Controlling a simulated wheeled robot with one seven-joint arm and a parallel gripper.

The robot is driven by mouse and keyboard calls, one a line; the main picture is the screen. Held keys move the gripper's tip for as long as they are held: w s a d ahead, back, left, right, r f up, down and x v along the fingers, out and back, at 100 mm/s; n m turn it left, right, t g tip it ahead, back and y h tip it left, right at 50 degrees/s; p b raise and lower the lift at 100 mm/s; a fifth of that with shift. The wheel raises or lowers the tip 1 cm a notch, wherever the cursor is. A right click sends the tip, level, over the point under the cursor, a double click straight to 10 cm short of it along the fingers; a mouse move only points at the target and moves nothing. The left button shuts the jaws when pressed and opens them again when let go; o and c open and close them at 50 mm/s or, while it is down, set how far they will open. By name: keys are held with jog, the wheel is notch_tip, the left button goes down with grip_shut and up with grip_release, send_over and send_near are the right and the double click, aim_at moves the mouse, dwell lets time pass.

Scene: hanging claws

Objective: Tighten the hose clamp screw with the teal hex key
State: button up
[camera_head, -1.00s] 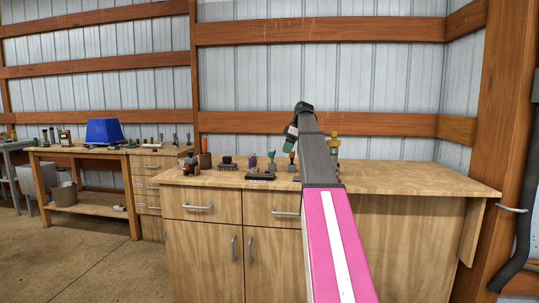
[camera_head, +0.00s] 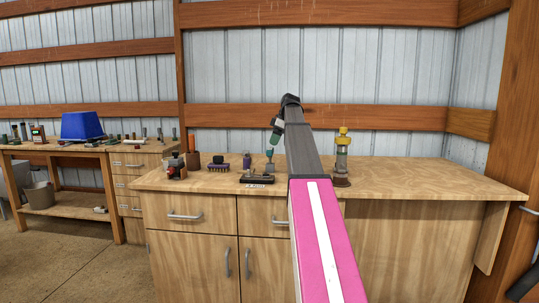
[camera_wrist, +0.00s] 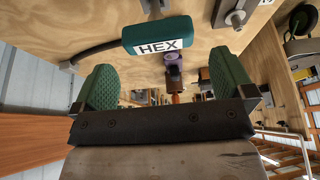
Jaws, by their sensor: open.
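The teal hex key (camera_wrist: 157,36), its handle marked HEX, lies at the top centre of the wrist view with a dark shaft running left from it. My gripper (camera_wrist: 164,74) is open and empty, its two green fingers apart on either side below the handle. I cannot see contact with the key. In the head view my gripper (camera_head: 276,131) hangs over the bench at the arm's far end, mostly hidden. A yellow-topped metal fitting (camera_head: 342,150) stands on a brown base right of my arm. I cannot make out the hose clamp screw.
The wooden bench (camera_head: 430,175) is clear at its right. A metal bracket (camera_wrist: 235,17) is near my right finger. A blue bin (camera_head: 82,126) stands on another bench.

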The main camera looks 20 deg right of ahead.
aim_at(270, 149)
jog(key=x, duration=0.7)
jog(key=shift+w+a+f, duration=0.15)
jog(key=shift+a+f, duration=0.05)
jog(key=c, duration=0.7)
